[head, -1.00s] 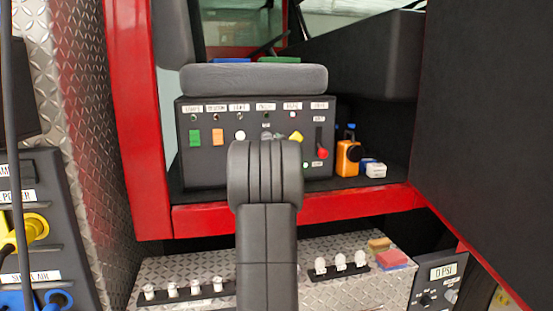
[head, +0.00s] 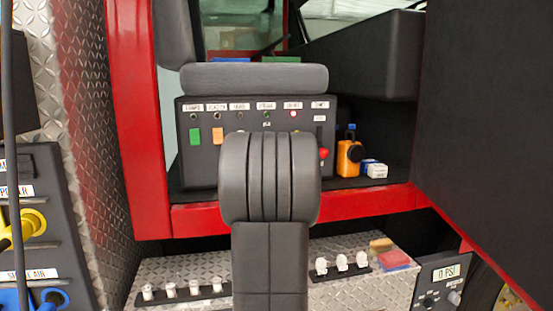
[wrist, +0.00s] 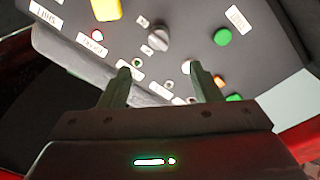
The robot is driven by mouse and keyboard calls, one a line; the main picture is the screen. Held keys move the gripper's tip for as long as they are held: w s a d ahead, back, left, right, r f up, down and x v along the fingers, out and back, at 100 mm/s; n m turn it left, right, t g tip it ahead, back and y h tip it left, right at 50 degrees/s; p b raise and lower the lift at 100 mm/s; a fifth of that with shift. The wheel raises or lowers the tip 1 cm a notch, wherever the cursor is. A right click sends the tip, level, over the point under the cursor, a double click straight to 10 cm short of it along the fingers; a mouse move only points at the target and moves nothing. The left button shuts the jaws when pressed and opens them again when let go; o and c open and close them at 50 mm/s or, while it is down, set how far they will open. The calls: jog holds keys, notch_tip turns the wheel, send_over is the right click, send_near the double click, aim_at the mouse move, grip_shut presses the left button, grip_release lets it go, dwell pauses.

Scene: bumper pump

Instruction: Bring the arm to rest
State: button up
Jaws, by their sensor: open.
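In the head view my arm's dark link stands in the middle and hides my gripper. In the wrist view my gripper (wrist: 159,78) is open, its two dark fingers spread apart with nothing between them. The fingers point toward the black control box (wrist: 183,72). I cannot tell whether the fingertips touch the box. In the head view the control box (head: 203,172) sits under a grey cushion (head: 254,77), partly covered by my arm.
An orange device (head: 348,158) and a small white-and-blue box (head: 374,168) stand right of the control box. A red frame (head: 368,208) runs below. A large black panel (head: 485,110) closes the right side. A diamond-plate step (head: 340,293) carries several white fittings.

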jog(key=p+x, duration=0.4)
jog(key=x, duration=0.9)
jog(key=shift+w+r, duration=0.1)
jog(key=shift+w, duration=0.3)
jog(key=shift+s, duration=0.15)
jog(key=b+v, duration=0.4)
jog(key=v, duration=1)
jog(key=p+x, duration=0.4)
jog(key=x, duration=1)
jog(key=shift+r+p, duration=0.1)
jog(key=shift+p, duration=0.3)
jog(key=shift+w+n, duration=0.25)
jog(key=shift+n, duration=0.35)
jog(key=n+b, duration=0.1)
jog(key=n, duration=0.1)
jog(key=shift+s+n+y, duration=0.15)
jog(key=shift+n+y, duration=0.15)
jog(key=n, duration=0.3)
jog(key=shift+n, duration=0.4)
jog(key=n, duration=0.5)
jog(key=shift+d+g+y, duration=0.1)
jog(key=shift+g+y, duration=0.2)
jog(key=shift+g, duration=0.1)
jog(key=n, duration=0.4)
jog(key=shift+r+n+b, duration=0.1)
jog(key=shift+n+b, duration=0.2)
jog(key=shift+b, duration=0.05)
